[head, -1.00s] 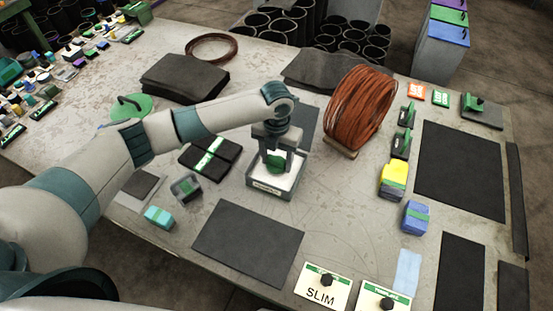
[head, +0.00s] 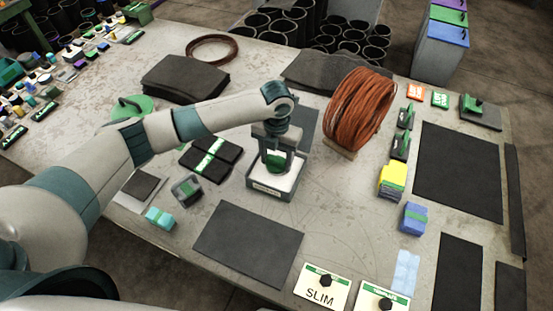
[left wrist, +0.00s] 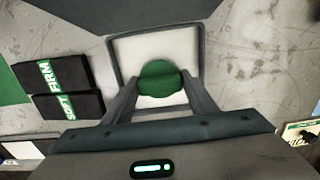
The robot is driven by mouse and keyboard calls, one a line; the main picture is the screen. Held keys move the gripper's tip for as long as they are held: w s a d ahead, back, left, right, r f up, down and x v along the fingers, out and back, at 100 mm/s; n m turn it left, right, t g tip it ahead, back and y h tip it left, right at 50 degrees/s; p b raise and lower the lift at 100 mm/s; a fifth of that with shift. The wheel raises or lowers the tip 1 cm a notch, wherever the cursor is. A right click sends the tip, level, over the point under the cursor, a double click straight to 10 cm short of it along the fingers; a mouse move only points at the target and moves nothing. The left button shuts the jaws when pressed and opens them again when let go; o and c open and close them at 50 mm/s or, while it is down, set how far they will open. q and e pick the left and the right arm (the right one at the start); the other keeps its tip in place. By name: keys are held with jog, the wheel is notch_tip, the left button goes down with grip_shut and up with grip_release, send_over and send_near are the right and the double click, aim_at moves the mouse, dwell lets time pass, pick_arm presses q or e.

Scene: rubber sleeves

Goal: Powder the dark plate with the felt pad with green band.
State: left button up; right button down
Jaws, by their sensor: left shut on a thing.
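My left gripper (head: 276,165) is shut on the felt pad with green band (head: 276,157). In the left wrist view the pad shows as a round green top (left wrist: 160,79) between the two fingers. The gripper holds it over a square, grey-rimmed tray with a white floor (head: 262,191). Whether the pad touches the white floor is hard to tell, as its underside is mostly hidden. A flat dark plate (head: 248,244) lies bare on the table in front of the tray. Other dark sheets lie around, including a large one (head: 459,172) at right. My right gripper is out of view.
A coil of reddish wire (head: 359,110) stands right of the tray. Yellow (head: 392,178) and blue blocks (head: 414,217) stand at right. A SLIM sign (head: 321,288) is at the front edge.

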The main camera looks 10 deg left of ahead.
aim_at(275, 160)
pick_arm(q)
jog(key=shift+r+p, duration=2.3)
jog(key=shift+r, duration=0.65)
jog(key=shift+n, duration=0.3)
jog(key=shift+s+a+r+n+b, duration=0.15)
jog(key=shift+n+b, duration=0.2)
jog(key=shift+n, duration=0.25)
jog(key=shift+s+r+n+b, duration=0.15)
jog(key=shift+n+b, duration=0.15)
jog(key=shift+n, duration=0.3)
jog(key=n, duration=0.2)
jog(key=r+n+b, duration=0.1)
jog(key=shift+s+a+n, duration=0.3)
jog(key=shift+s+n, duration=0.1)
jog(key=s+a+r+n+b, duration=0.2)
jog(key=s+n+b, duration=0.3)
jog(key=n, duration=1)
jog(key=s+a+r+n+b, duration=0.3)
jog(key=s+n, duration=0.4)
jog(key=n, duration=0.9)
jog(key=shift+s+a+r+b, duration=0.15)
jog(key=shift+s+a+b, duration=0.15)
jog(key=shift+a+b, duration=0.75)
